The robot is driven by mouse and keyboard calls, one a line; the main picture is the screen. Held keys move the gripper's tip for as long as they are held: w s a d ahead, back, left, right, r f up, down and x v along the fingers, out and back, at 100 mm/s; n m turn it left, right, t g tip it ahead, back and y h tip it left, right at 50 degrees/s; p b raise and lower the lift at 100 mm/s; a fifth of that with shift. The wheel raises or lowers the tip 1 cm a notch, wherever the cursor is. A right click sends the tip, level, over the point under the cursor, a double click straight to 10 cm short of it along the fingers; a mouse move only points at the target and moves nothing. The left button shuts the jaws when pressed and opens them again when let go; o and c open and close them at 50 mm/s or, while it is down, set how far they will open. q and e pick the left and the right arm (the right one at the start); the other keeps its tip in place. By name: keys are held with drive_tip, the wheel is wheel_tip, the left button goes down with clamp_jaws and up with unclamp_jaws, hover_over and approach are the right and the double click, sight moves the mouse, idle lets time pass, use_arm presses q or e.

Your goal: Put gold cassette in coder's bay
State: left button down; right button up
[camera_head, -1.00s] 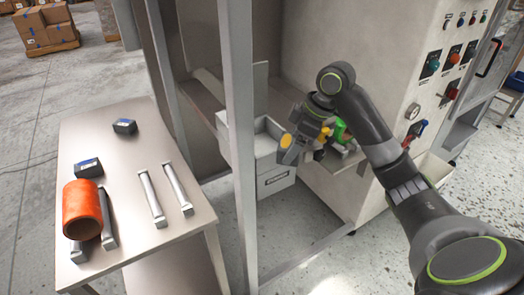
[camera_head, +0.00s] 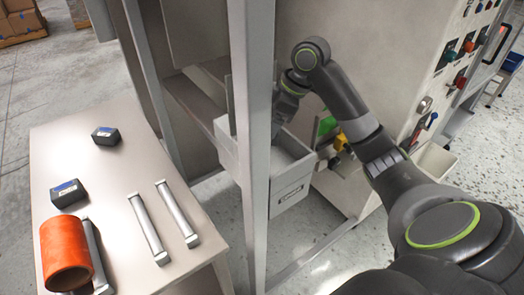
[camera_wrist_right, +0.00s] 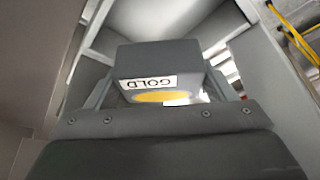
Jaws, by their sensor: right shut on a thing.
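The gold cassette (camera_wrist_right: 158,62) is a dark grey block with a white label reading GOLD and a yellow disc. In the right wrist view it sits between the fingers of my right gripper (camera_wrist_right: 160,88), which is shut on it. In the head view my right gripper (camera_head: 279,118) is above a light grey open bin (camera_head: 291,193), just behind the upright post; the cassette is largely hidden there. I cannot tell whether this bin is the coder's bay, as its front label is too small to read. My left gripper is not in view.
An upright metal post (camera_head: 250,150) stands in front of the bin. A side table (camera_head: 120,190) at left holds an orange cylinder (camera_head: 65,255), dark blocks (camera_head: 105,136) and metal bars (camera_head: 148,230). Green and yellow parts (camera_head: 329,126) sit right of the bin.

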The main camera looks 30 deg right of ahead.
sight(275, 140)
drive_tip(key=f, duration=0.2)
drive_tip(key=shift+s+f, duration=0.35)
drive_tip(key=shift+f, duration=0.05)
drive_tip(key=shift+s+f+p, duration=0.2)
drive_tip(key=shift+f, duration=0.3)
drive_tip(key=shift+s+f+p, duration=0.2)
drive_tip(key=shift+f, duration=0.6)
drive_tip(key=f, duration=0.3)
drive_tip(key=shift+w+f+p, duration=0.25)
drive_tip(key=shift+f+p, duration=0.05)
drive_tip(key=shift+f, duration=0.1)
drive_tip(key=o, duration=0.8)
drive_tip(key=shift+c, duration=0.2)
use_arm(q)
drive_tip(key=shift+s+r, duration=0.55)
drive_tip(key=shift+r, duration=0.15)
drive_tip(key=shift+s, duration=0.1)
use_arm(e)
drive_tip(key=shift+r, duration=0.1)
